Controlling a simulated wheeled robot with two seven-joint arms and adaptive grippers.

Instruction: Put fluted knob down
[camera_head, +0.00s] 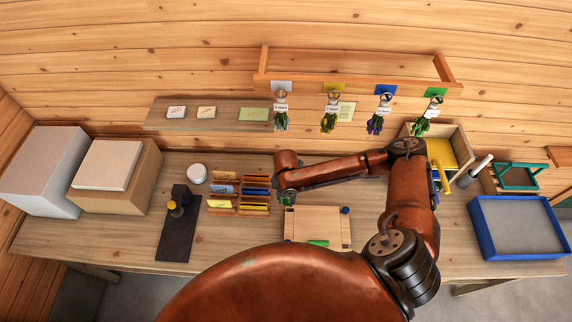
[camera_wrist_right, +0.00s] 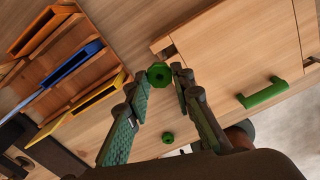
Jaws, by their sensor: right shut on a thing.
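My right gripper (camera_head: 287,198) is low over the bench, just left of a pale wooden box. In the right wrist view its two fingertips (camera_wrist_right: 159,77) are closed on the green fluted knob (camera_wrist_right: 159,74). The box (camera_wrist_right: 232,52) is beside the knob and has a green bar handle (camera_wrist_right: 263,94). A smaller green round piece (camera_wrist_right: 168,138) shows farther down between the fingers. I cannot tell whether the held knob touches the bench. My left gripper is not in view.
A rack of coloured card slots (camera_head: 223,190) stands close left of the gripper. A blue knob (camera_head: 345,211) is at the box's right corner. A dark stand (camera_head: 178,230) is farther left; a blue tray (camera_head: 515,228) is at right. Bunches of herbs hang behind.

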